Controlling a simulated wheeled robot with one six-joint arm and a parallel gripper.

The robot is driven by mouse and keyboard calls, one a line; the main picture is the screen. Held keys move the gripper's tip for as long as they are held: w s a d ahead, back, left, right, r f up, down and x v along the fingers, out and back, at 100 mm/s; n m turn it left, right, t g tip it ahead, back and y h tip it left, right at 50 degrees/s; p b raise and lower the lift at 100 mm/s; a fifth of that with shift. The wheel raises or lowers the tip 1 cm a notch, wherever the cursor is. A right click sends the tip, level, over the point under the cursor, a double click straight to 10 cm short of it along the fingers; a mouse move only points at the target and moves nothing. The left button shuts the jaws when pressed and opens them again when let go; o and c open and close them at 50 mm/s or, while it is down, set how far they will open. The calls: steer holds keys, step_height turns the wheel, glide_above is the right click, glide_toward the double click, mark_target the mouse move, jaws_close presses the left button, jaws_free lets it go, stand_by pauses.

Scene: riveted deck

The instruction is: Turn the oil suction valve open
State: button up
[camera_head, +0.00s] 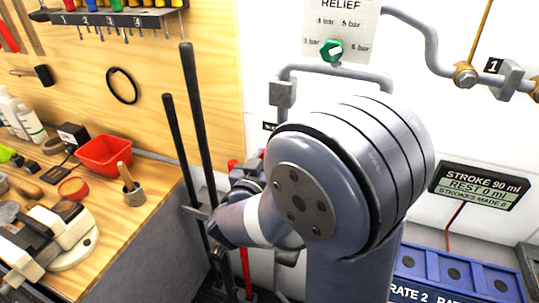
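I cannot pick out the oil suction valve for certain; my arm covers much of the middle of the view. A small red part (232,164) shows just above and left of my arm's far end, and I cannot tell whether it belongs to a valve. My arm reaches from the lower right toward the left, with its dark wrist near two upright black rods. My gripper's fingertips cannot be made out, so its opening and any contact are hidden.
A green relief knob (331,50) sits on the white wall under a sign. Pipes with brass fittings (465,76) run at the upper right. Black rods (197,120) stand beside the wooden bench (125,245). A red bin (104,154) is on it. A stroke display (479,187) hangs right, above a blue crate (455,275).

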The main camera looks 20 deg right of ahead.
steer(key=o, duration=1)
steer(key=b+v, duration=0.1)
steer(key=v, duration=0.9)
steer(key=shift+s+a, duration=0.25)
steer(key=shift+s, duration=0.05)
steer(key=p+x, duration=0.1)
steer(key=x, duration=0.9)
steer(key=shift+w+d, duration=0.25)
steer(key=shift+w, duration=0.05)
steer(key=shift+r, duration=0.1)
